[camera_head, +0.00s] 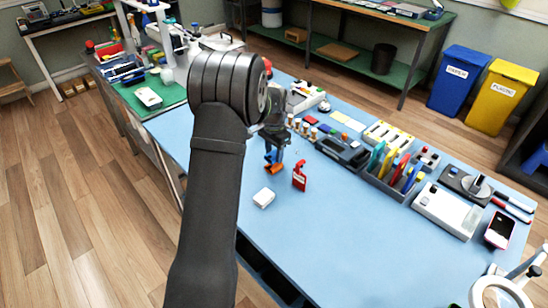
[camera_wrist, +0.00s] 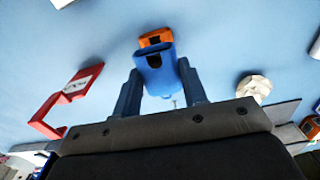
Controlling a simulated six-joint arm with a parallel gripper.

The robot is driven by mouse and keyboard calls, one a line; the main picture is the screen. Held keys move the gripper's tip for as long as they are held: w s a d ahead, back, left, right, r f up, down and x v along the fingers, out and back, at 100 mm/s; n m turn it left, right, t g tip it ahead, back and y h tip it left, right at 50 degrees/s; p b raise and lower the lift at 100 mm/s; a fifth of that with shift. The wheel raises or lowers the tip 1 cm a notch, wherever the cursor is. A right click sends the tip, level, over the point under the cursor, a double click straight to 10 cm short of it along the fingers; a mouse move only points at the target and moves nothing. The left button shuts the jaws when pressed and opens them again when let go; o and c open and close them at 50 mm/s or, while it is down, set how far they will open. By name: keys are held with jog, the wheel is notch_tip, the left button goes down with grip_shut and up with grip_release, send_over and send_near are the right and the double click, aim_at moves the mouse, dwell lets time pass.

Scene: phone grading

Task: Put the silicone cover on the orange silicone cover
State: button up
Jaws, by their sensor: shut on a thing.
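A blue silicone cover (camera_wrist: 158,74) is between the two fingers of my gripper (camera_wrist: 160,88), which is shut on it. The cover has a dark opening facing the wrist camera. The orange silicone cover (camera_wrist: 155,38) shows just beyond the blue one, partly hidden behind it. In the head view the blue cover (camera_head: 269,156) is above the orange cover (camera_head: 274,168), close to the blue table top. I cannot tell whether the two covers touch. My gripper (camera_head: 274,146) is partly hidden by my own arm in the head view.
A dark organiser with coloured items (camera_head: 394,178) stands further right. The blue table (camera_head: 330,240) is clear in front.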

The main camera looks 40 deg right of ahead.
aim_at(274, 154)
jog(key=shift+f, duration=1.2)
jog(key=shift+f, duration=0.15)
jog(key=o, duration=1)
jog(key=shift+c, duration=0.2)
notch_tip(274, 154, up, 12)
jog(key=shift+r, duration=0.2)
